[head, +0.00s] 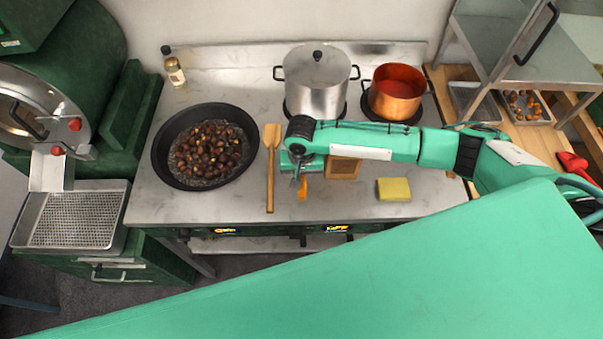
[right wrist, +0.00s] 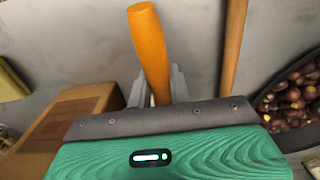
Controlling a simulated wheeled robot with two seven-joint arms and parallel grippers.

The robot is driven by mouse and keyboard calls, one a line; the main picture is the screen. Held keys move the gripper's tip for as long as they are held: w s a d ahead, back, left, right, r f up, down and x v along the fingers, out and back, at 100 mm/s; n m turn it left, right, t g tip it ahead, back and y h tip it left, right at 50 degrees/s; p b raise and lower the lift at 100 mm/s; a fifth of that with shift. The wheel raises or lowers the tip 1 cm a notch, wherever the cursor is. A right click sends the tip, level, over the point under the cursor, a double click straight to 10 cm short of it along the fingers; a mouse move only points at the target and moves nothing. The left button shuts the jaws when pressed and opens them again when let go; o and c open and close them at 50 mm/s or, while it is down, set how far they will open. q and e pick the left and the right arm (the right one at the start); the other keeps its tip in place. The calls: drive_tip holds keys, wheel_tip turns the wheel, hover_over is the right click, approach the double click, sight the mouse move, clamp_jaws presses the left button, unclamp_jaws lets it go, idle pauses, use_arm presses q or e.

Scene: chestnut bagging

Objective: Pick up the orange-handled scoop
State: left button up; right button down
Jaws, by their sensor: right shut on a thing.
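The scoop's orange handle (head: 303,190) shows just below my right gripper (head: 299,181) in the head view, over the front middle of the counter. In the right wrist view the orange handle (right wrist: 148,45) stands up between the grey fingers of my right gripper (right wrist: 156,92), which is shut on it. The rest of the scoop is hidden behind the gripper body. I cannot tell whether the scoop touches the counter. My left gripper is not in view.
A wooden spatula (head: 271,165) lies just left of my right gripper, beside a black pan (head: 158,153) of chestnuts. A wooden box (head: 343,168) and a yellow sponge (head: 393,189) are to the right. A steel pot (head: 316,80) and a copper pot (head: 396,90) stand behind.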

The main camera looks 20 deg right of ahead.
sight(301, 176)
wheel_tip(301, 176, up, 20)
drive_tip(key=b, duration=0.3)
drive_tip(key=shift+f+b, duration=0.2)
drive_tip(key=shift+b, duration=0.15)
drive_tip(key=shift+a, duration=0.1)
